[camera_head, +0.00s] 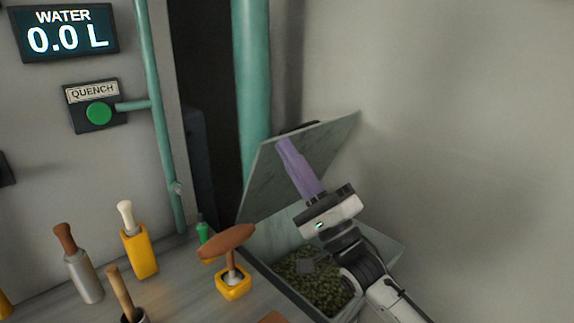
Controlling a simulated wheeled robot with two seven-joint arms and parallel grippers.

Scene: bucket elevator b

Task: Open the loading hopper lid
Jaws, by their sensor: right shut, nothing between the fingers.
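The loading hopper (262,245) is a grey-green box at the lower right, filled with greenish granules (312,278). Its flat lid (262,185) stands raised and tilted up at the back of the box, so the inside shows. A dark part shows at the lid's top edge. My right gripper (286,146) has purple fingers, which are shut and empty. They lie in front of the lid's inner face, near its top edge; I cannot tell if they touch it. My right arm covers part of the hopper's right side. My left gripper is out of view.
A worktop left of the hopper holds a brown-handled tool in a yellow holder (233,287), a yellow block with a white knob (139,252) and a grey cylinder (84,277). Green pipes (252,90) run up the wall beside a water display (66,33) and quench button (99,113).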

